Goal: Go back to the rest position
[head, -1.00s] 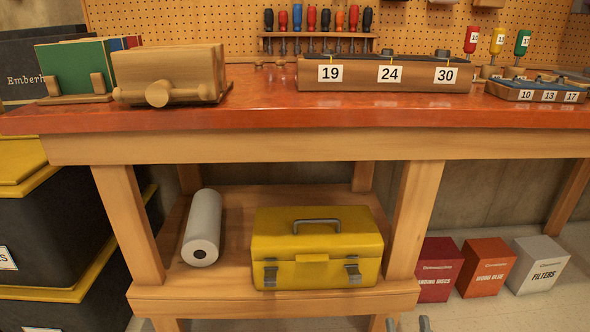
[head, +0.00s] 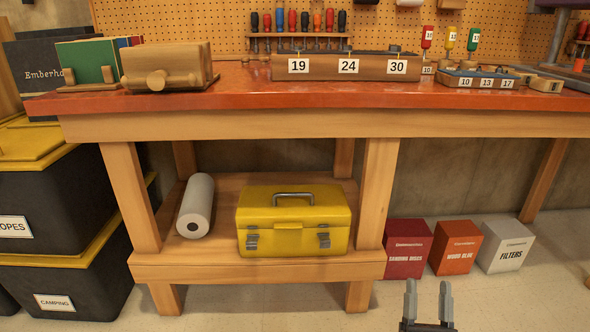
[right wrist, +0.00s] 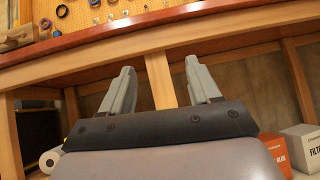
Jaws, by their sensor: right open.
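My right gripper (head: 428,300) shows at the bottom edge of the head view, low in front of the workbench (head: 300,124). Its two grey fingers point up and stand apart, with nothing between them. In the right wrist view the same gripper (right wrist: 162,88) is open and empty, with the bench's underside and a wooden leg (right wrist: 161,80) beyond it. It touches nothing that I can see. My left gripper is in neither view.
A yellow toolbox (head: 293,222) and a white roll (head: 196,206) lie on the bench's lower shelf. Red, orange and grey boxes (head: 506,247) stand on the floor at right. Dark bins with yellow lids (head: 60,205) stack at left. The floor in front looks clear.

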